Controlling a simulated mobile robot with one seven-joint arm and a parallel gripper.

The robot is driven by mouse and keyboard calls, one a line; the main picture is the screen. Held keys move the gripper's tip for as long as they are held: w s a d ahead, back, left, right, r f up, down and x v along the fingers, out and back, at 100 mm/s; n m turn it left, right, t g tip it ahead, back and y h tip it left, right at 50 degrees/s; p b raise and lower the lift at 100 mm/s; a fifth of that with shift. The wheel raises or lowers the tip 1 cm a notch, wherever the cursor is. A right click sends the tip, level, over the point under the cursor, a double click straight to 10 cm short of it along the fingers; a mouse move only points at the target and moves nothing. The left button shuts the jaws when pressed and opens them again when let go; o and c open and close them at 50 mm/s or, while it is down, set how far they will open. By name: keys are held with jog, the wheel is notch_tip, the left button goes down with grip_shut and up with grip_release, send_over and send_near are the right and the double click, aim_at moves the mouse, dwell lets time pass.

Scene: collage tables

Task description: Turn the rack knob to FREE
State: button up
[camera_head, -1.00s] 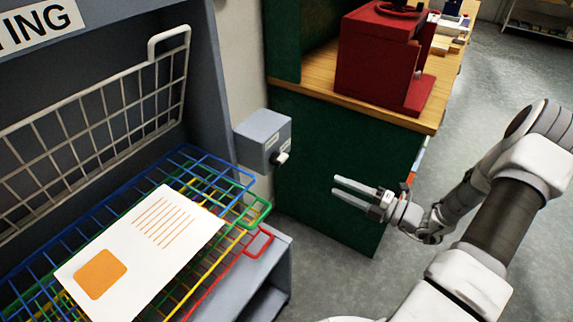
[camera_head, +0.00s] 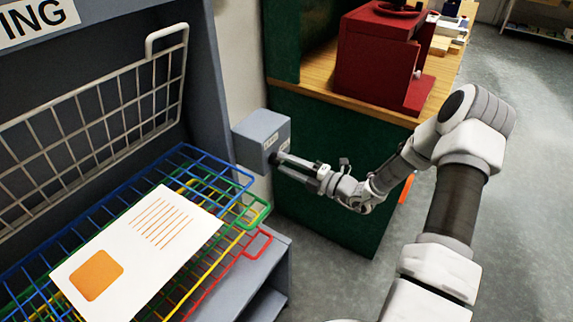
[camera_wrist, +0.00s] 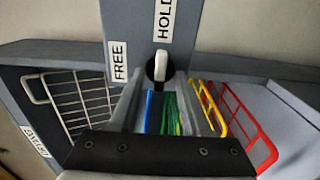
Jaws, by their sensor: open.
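The grey knob box (camera_head: 256,136) is mounted beside the rack, and its labels are too small to read in the head view. In the wrist view its face shows a FREE label (camera_wrist: 118,60) at left and a HOLD label (camera_wrist: 164,22) above the knob. The knob (camera_wrist: 159,66) is black with a white lever that stands upright in that view, towards HOLD. My gripper (camera_head: 277,160) is open at the box face, its fingertips around or just short of the knob; contact cannot be told. The knob is mostly hidden by the fingers in the head view.
The rack of coloured wire trays (camera_head: 215,178) holds a white card (camera_head: 140,250) left of my gripper. A white wire basket (camera_head: 100,135) stands behind it. A green cabinet (camera_head: 340,220) is right behind the arm, with a red machine (camera_head: 375,60) on its wooden top.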

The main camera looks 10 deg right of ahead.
jog(key=shift+w+a, duration=0.1)
grip_shut()
jog(key=shift+n, duration=0.4)
jog(key=n+p, duration=0.1)
jog(key=n, duration=0.7)
jog(key=shift+n, duration=0.3)
jog(key=n+b, duration=0.1)
jog(key=n, duration=0.3)
jog(key=shift+f, duration=0.1)
jog(key=n+b, duration=0.1)
jog(key=n, duration=0.3)
jog(key=shift+n, duration=0.4)
